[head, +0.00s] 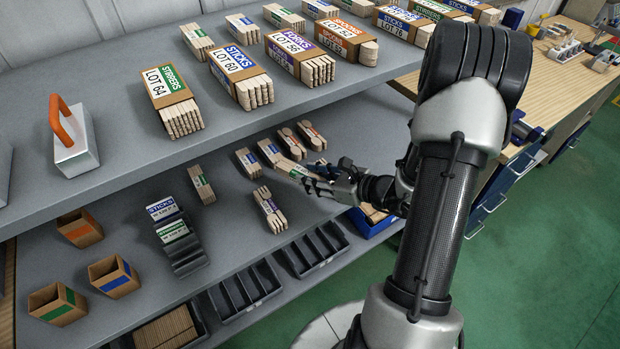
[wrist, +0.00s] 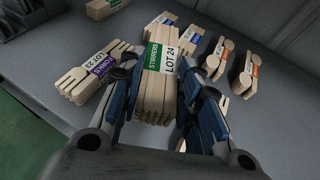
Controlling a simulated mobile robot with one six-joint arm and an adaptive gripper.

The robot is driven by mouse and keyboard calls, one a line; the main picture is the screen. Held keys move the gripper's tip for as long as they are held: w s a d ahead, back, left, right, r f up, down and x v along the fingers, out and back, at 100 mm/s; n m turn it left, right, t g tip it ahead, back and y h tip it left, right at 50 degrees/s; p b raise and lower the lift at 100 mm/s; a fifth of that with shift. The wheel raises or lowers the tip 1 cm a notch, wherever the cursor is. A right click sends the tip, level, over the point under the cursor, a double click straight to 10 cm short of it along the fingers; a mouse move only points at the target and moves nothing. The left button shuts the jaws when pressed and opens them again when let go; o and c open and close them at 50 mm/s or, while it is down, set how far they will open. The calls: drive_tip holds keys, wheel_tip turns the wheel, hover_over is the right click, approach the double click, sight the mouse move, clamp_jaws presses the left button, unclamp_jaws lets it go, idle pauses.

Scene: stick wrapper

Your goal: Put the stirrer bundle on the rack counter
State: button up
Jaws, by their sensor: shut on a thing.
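The stirrer bundle (wrist: 166,55), pale flat sticks in a white and green wrapper reading STIRRERS LOT 24, is between the fingers of my gripper (wrist: 160,84). The fingers are shut on its two sides. In the head view my gripper (head: 322,184) is over the lower grey shelf (head: 225,228) of the rack, and the bundle (head: 291,168) shows only in part beside the fingers. I cannot tell whether it touches the shelf. Which surface is the rack counter is not marked.
A forks bundle (wrist: 92,76) lies close left of my gripper in the wrist view. Several other bundles (head: 201,184) lie around. The upper shelf (head: 235,120) overhangs, holding large LOT bundles (head: 172,99) and an orange-handled block (head: 74,140). Black trays (head: 246,289) line the front edge.

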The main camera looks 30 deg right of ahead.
sight(313, 203)
drive_tip(key=shift+f+b, duration=2.15)
drive_tip(key=shift+f, duration=1.05)
drive_tip(key=shift+f+b, duration=0.5)
drive_tip(key=shift+f, duration=0.05)
drive_tip(key=o, duration=1.3)
drive_tip(key=shift+a, duration=0.1)
